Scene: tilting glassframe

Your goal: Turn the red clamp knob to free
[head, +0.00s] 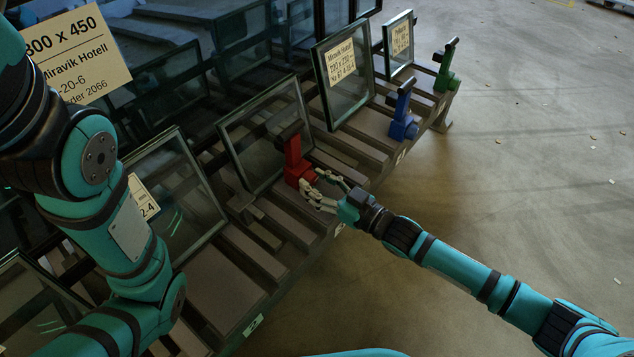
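The red clamp (293,162) stands on the front rail of the rack, with a dark pad at its top against a glass pane (262,130). Its knob is low on its front side, partly hidden by my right gripper. My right gripper (314,184) comes in from the right, with its fingers spread around the knob. I cannot tell whether the fingers touch it. My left arm fills the left side of the head view, and its gripper is out of view.
A blue clamp (403,114) and a green clamp (446,68) stand farther along the rack. Labelled panes (343,77) lean in slots between the wooden slats (252,252). The concrete floor (530,170) to the right is open, with small scraps on it.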

